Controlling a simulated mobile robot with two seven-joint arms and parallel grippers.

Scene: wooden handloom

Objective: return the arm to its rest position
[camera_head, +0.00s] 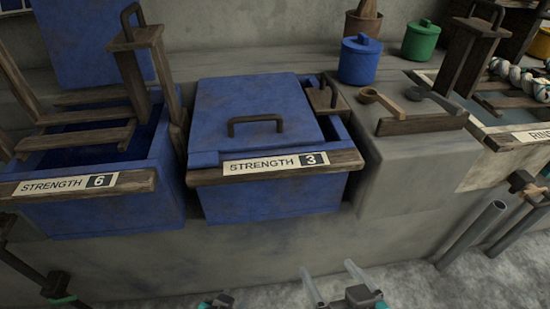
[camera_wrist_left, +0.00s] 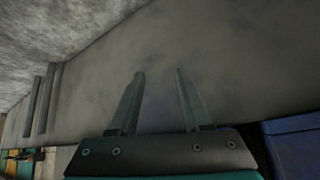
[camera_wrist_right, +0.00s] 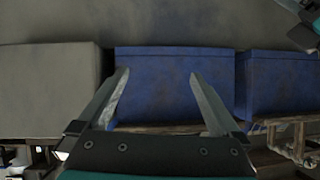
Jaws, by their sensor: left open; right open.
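My right gripper (camera_head: 337,272) is at the bottom of the head view, in front of the blue vat marked STRENGTH 3. Its fingers are apart and nothing is between them, as the right wrist view (camera_wrist_right: 158,85) also shows. My left gripper (camera_head: 217,300) is further left at the bottom edge, mostly cut off. In the left wrist view (camera_wrist_left: 158,75) its two fingers are apart and empty, with bare grey concrete beyond them. Neither gripper touches anything that I can see.
The blue vat STRENGTH 3 (camera_head: 270,198) and the blue vat STRENGTH 6 (camera_head: 100,213) stand ahead against the concrete ledge. Two spoons (camera_head: 381,102) lie on the block at right. Metal pipes (camera_head: 472,233) stand at right. Bare floor shows at the bottom.

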